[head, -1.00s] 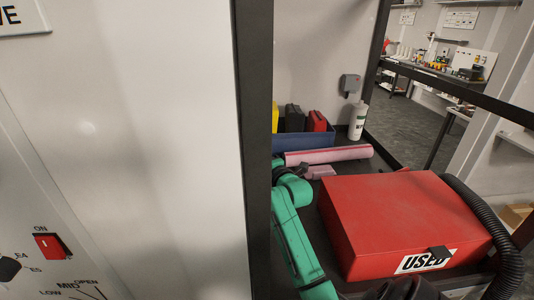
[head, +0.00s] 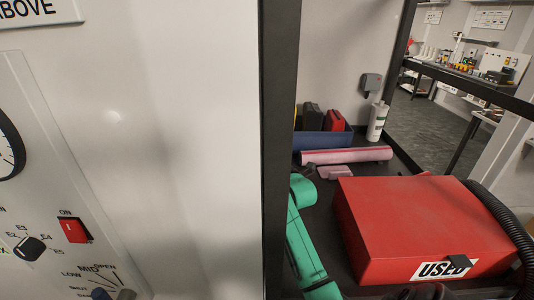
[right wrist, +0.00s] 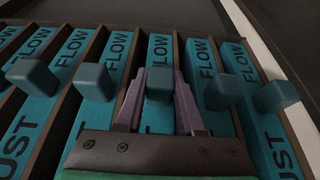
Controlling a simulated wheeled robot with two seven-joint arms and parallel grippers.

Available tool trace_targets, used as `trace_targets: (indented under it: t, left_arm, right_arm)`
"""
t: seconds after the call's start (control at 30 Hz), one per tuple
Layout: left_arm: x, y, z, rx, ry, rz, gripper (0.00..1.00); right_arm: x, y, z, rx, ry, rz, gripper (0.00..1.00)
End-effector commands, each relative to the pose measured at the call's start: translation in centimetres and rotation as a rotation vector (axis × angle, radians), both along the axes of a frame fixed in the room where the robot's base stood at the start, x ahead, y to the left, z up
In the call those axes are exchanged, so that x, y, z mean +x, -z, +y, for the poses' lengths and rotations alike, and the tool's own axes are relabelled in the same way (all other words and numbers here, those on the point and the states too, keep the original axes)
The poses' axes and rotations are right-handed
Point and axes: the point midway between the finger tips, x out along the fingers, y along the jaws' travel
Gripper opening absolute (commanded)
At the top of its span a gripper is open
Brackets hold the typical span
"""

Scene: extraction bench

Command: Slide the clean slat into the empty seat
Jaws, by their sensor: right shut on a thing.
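In the right wrist view my right gripper (right wrist: 158,100) is shut on the square grey-blue knob (right wrist: 159,84) of a teal slat (right wrist: 159,48) marked FLOW. Its two purple-grey fingers stand on either side of the knob. The slat lies in a row of like teal slats (right wrist: 202,58), set between dark brown dividers. I cannot tell from its face whether it is clean. No empty seat shows clearly; my gripper hides the near part of the row. My left gripper is not in view. The head view does not show the slats.
Several knobbed slats stand close on both sides of the gripper. In the head view, a white panel with a red switch (head: 74,230) fills the left, beside a dark post (head: 279,150). A red box (head: 425,220) marked USED and a pink roll (head: 346,155) lie on the bench.

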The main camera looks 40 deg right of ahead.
Motion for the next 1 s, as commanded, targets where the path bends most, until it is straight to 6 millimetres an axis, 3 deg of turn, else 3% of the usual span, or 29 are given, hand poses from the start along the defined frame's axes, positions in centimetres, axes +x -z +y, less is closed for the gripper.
trace_targets:
  t: [0.17,0.2,0.27,0.67,0.83,1.0]
  left_arm:
    - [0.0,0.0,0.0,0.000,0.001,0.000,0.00]
    - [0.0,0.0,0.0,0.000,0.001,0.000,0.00]
    - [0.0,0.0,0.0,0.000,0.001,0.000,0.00]
    - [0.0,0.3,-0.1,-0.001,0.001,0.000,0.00]
    - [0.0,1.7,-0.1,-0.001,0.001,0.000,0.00]
    - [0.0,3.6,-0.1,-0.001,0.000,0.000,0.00]
  right_arm:
    - [0.0,0.0,0.0,0.000,0.000,-0.002,0.00]
    - [0.0,0.0,0.0,0.000,0.001,-0.002,0.48]
    - [0.0,0.0,0.0,0.000,0.001,-0.002,0.71]
    - [-0.5,0.2,0.1,-0.001,0.001,0.000,0.72]
    - [-3.1,0.5,0.7,-0.004,0.000,0.000,0.72]
    - [-7.4,0.8,1.7,-0.005,0.001,0.001,0.72]
